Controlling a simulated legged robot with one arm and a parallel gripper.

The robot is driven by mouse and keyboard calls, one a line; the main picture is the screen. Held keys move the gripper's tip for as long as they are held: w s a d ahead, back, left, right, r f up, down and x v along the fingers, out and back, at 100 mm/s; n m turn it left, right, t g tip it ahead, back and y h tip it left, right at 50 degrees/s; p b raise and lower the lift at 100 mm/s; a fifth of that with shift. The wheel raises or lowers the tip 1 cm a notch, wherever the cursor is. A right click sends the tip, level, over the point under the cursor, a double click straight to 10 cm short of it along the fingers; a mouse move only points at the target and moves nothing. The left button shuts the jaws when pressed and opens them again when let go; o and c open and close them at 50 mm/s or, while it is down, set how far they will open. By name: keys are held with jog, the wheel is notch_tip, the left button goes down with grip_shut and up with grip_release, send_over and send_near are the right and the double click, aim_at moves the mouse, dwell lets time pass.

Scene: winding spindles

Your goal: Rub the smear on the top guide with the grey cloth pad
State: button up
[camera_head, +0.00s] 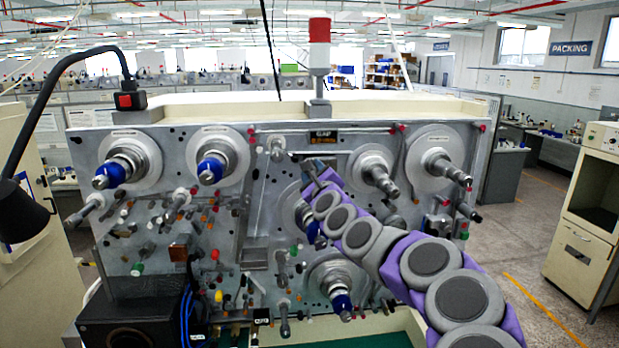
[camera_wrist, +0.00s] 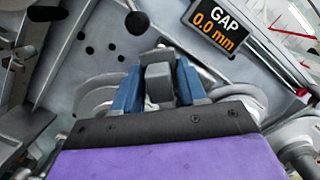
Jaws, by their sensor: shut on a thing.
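My gripper (camera_wrist: 160,85) has two blue fingers shut on a grey block, which I take to be the grey cloth pad (camera_wrist: 158,82). In the head view my gripper (camera_head: 314,170) is at the upper middle of the machine's face, just below the small display. The pad is too small to make out there. A short grey guide post (camera_head: 276,148) stands out from the panel, up and left of the gripper; it may be the top guide. I cannot make out a smear on it. Whether the pad touches anything is unclear.
The display (camera_wrist: 215,25) reads "GAP 0.0 mm"; it is also in the head view (camera_head: 322,137). Spindles (camera_head: 375,172) stick out of the machine panel (camera_head: 262,210) on both sides of my arm. A black lamp (camera_head: 22,215) stands at the left. Open floor (camera_head: 530,230) lies at the right.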

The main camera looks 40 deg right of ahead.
aim_at(334, 166)
jog(key=s+d+b, duration=0.1)
jog(key=d, duration=0.1)
jog(key=s+d+b, duration=0.2)
jog(key=d+b, duration=0.1)
jog(key=shift+s+d, duration=0.25)
jog(key=shift+d, duration=0.05)
dwell(0.4)
jog(key=shift+a, duration=0.1)
jog(key=shift+w+a+p, duration=0.5)
jog(key=shift+w+a, duration=0.2)
jog(key=shift+a, duration=0.4)
jog(key=shift+w+a+p, duration=0.55)
jog(key=shift+w+a, duration=0.1)
jog(key=shift+a, duration=0.4)
jog(key=shift+w+a+p, duration=0.5)
jog(key=shift+w+a, duration=0.2)
jog(key=shift+a, duration=0.4)
jog(key=shift+s, duration=0.1)
jog(key=shift+a+r+v, duration=0.15)
jog(key=shift+v, duration=1.3)
jog(key=shift+a+r+v, duration=0.15)
jog(key=shift+a+v, duration=0.05)
jog(key=shift+v, duration=1.25)
